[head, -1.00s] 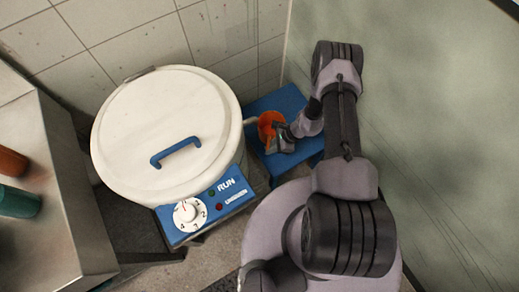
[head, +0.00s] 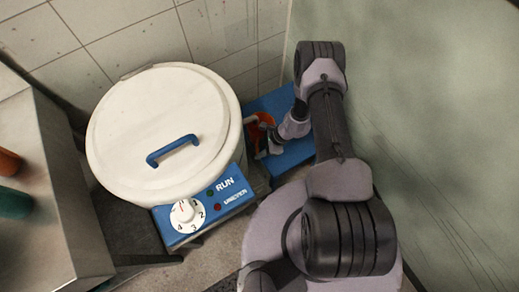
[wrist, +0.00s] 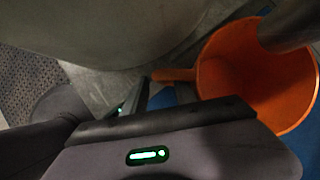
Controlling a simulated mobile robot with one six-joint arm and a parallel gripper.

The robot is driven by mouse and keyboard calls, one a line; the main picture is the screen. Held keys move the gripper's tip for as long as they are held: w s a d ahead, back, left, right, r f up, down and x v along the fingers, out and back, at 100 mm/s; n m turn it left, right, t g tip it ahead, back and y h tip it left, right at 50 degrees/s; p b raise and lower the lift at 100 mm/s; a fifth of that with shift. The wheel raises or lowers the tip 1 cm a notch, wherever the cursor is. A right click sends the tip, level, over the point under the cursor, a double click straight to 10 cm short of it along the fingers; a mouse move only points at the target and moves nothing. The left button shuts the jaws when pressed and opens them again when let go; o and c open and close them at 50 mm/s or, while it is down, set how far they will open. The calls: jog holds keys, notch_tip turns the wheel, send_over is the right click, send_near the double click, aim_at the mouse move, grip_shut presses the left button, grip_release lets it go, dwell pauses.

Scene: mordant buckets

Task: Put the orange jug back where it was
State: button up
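The orange jug (head: 265,119) is at the back, over the blue stool (head: 294,151) and close against the right side of the white lidded pot. In the wrist view the jug (wrist: 262,88) shows its open mouth, with a stub like a handle (wrist: 172,74) pointing left. A dark tube (wrist: 290,25) crosses above its rim. My gripper (head: 263,148) is at the near side of the jug, low by the stool. Its fingers are mostly hidden by my own wrist, so whether they hold the handle does not show clearly. The jug's base is hidden.
The white pot (head: 160,130) has a blue lid handle (head: 172,150) and a blue control panel (head: 200,211) with a dial. A steel bench (head: 60,200) is at the left. A tiled wall stands behind and a greenish wall at the right, leaving little room around the stool.

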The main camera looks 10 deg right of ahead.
jog(key=shift+d+r+p, duration=0.1)
jog(key=shift+r+p, duration=0.25)
jog(key=shift+r, duration=0.1)
jog(key=p+v, duration=0.4)
jog(key=v, duration=0.7)
jog(key=w+r+n, duration=0.2)
jog(key=w+r, duration=0.1)
jog(key=r, duration=0.5)
jog(key=w+r+n, duration=0.2)
jog(key=w+r, duration=0.1)
jog(key=r, duration=0.6)
jog(key=s+a+r+n+t+h, duration=0.1)
jog(key=a+r+n, duration=0.1)
jog(key=r, duration=0.7)
jog(key=s+a+r+n+t, duration=0.1)
jog(key=a+r+n, duration=0.15)
jog(key=r, duration=0.65)
jog(key=s+a+r+n+t+h, duration=0.1)
jog(key=s+r+n, duration=0.6)
jog(key=s+r, duration=1)
jog(key=shift+s+a+t+h, duration=0.4)
jog(key=shift+s+t+h, duration=0.5)
jog(key=shift+s+h, duration=0.3)
jog(key=shift+r, duration=0.15)
